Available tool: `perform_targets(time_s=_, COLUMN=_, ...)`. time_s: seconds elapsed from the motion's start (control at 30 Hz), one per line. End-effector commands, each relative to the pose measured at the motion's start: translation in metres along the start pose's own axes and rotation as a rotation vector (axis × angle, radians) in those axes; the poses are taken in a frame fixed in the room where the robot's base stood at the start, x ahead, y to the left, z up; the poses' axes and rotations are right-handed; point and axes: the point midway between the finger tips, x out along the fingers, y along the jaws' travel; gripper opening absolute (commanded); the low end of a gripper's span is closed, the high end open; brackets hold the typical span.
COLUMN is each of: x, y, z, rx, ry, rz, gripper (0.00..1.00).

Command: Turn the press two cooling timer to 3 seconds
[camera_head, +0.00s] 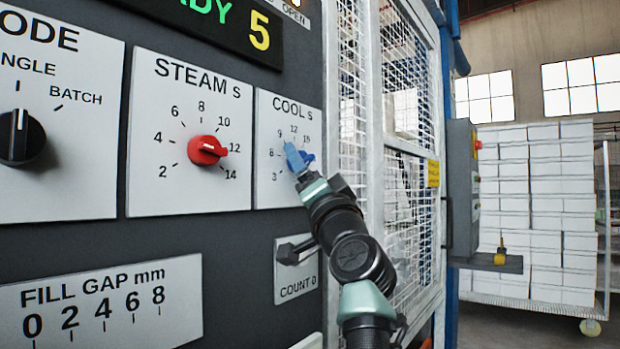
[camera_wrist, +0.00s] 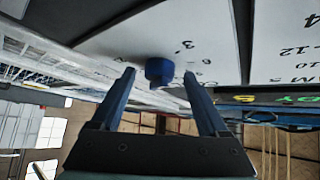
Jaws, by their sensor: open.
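The COOL s dial plate (camera_head: 283,105) is on the machine's front panel, with marks from 3 at lower left over 12 at top to 15 at right. Its blue knob (camera_head: 308,158) is partly hidden behind my gripper (camera_head: 296,158). In the wrist view the blue knob (camera_wrist: 159,70) lies between the tips of my two open fingers, with gaps on both sides. The fingers do not appear to touch it. I cannot tell which mark its pointer faces.
The STEAM s dial with a red knob (camera_head: 207,150) is just left, pointing near 12. A black MODE knob (camera_head: 20,137) is farther left. A COUNT 0 plate with a lever (camera_head: 296,252) is below. A white mesh guard (camera_head: 408,150) stands right of the panel.

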Motion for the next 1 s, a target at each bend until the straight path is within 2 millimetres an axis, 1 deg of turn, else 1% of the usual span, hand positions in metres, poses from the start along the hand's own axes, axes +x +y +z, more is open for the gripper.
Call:
perform_targets(time_s=0.13, x=-0.009, y=0.001, z=0.000, rx=-0.001, ry=0.001, rz=-0.001, gripper=0.78)
perform_targets(time_s=0.27, x=-0.023, y=0.002, z=0.001, rx=-0.001, ry=0.000, rz=0.001, gripper=0.78)
perform_targets(time_s=0.47, x=-0.053, y=0.002, z=0.000, rx=0.001, ry=0.002, rz=0.001, gripper=0.78)
perform_targets(time_s=0.7, x=-0.093, y=0.002, z=0.000, rx=0.000, ry=0.001, rz=0.003, gripper=0.78)
perform_targets(time_s=0.9, x=-0.118, y=0.001, z=0.000, rx=0.000, ry=0.000, rz=0.001, gripper=0.78)
perform_targets(time_s=1.0, x=-0.125, y=0.001, z=0.000, rx=0.000, ry=0.000, rz=0.001, gripper=0.78)
